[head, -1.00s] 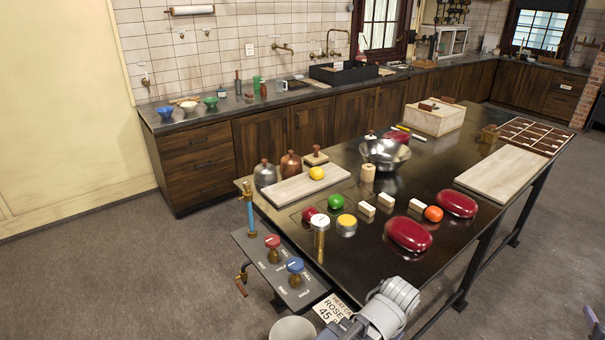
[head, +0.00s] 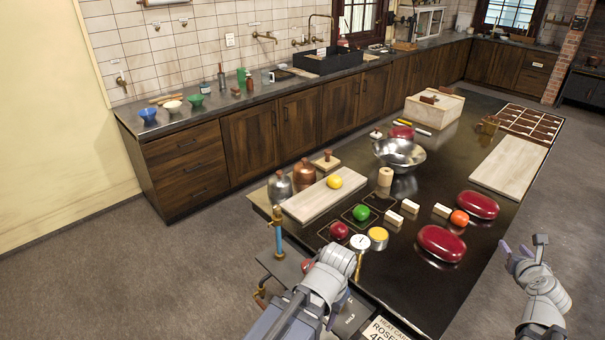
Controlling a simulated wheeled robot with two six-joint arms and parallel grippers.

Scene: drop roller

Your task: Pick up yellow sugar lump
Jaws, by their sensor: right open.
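The yellow sugar lump (head: 334,181) looks like a round yellow ball. It rests on a pale wooden board (head: 306,204) at the near left of the dark table (head: 425,280). My left arm comes in at the bottom middle, in front of the board and well apart from the lump. Its fingers are hidden behind its wrist. My right gripper (head: 522,246) is open and empty beyond the table's right edge, far from the lump.
Metal and copper jars (head: 304,172) stand behind the board. A green ball (head: 361,212), a red ball (head: 339,230) and a yellow-topped tin (head: 378,236) lie in front. Red domes (head: 441,243), pale blocks and a steel bowl (head: 400,153) stand to the right.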

